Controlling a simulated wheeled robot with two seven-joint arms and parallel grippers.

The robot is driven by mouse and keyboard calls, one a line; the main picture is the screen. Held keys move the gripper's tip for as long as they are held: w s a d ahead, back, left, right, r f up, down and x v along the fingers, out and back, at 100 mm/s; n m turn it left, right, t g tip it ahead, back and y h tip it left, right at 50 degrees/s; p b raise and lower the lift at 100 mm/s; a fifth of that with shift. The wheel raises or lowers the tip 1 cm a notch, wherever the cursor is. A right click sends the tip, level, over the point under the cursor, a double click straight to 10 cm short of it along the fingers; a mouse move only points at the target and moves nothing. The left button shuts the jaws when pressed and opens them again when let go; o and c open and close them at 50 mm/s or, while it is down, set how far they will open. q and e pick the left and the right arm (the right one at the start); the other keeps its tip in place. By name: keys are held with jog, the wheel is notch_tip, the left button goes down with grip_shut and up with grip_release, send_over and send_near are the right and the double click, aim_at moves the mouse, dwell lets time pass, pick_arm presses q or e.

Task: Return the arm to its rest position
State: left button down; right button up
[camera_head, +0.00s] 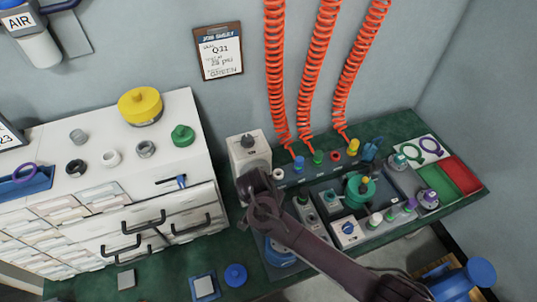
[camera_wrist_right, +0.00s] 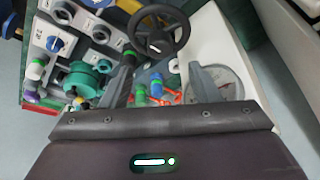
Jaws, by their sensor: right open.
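My right arm (camera_head: 320,245) reaches in from the lower right across the test bench, its wrist end beside a pale box with a dark knob (camera_head: 248,145). My right gripper (camera_wrist_right: 163,78) is open in the right wrist view, its two grey fingers apart. A black handwheel (camera_wrist_right: 158,30) and a round dial (camera_wrist_right: 217,88) on a pale surface lie beyond the fingers. Blue and green fittings (camera_wrist_right: 155,88) show between them; I see nothing held. In the head view the arm hides the fingers and part of the bench. My left gripper is not in view.
A green fixture (camera_head: 359,188) and control boxes stand right of the arm. Red coiled hoses (camera_head: 312,70) hang behind. A white drawer cabinet (camera_head: 110,205) stands left, with a yellow-topped container (camera_head: 140,106). Green and red trays (camera_head: 462,173) lie at the right end.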

jog(key=s+d+r+n+y, duration=0.1)
jog(key=s+d+r+n, duration=0.1)
jog(key=s+d+r, duration=0.35)
jog(key=s+d+r+n, duration=0.25)
jog(key=s+d, duration=0.35)
jog(key=d, duration=0.3)
jog(key=s+d+r+n+y, duration=0.1)
jog(key=s+d+r, duration=0.45)
jog(key=d, duration=0.25)
notch_tip(320, 180, down, 31)
jog(key=s+g+b, duration=0.2)
jog(key=s+d+f+g+b, duration=0.1)
jog(key=s+d+f+b, duration=0.1)
jog(key=s+f, duration=1.7)
notch_tip(320, 180, down, 3)
jog(key=shift+s+d+f+n+h, duration=0.1)
jog(key=shift+s+d+n+h, duration=0.25)
jog(key=shift+d, duration=0.25)
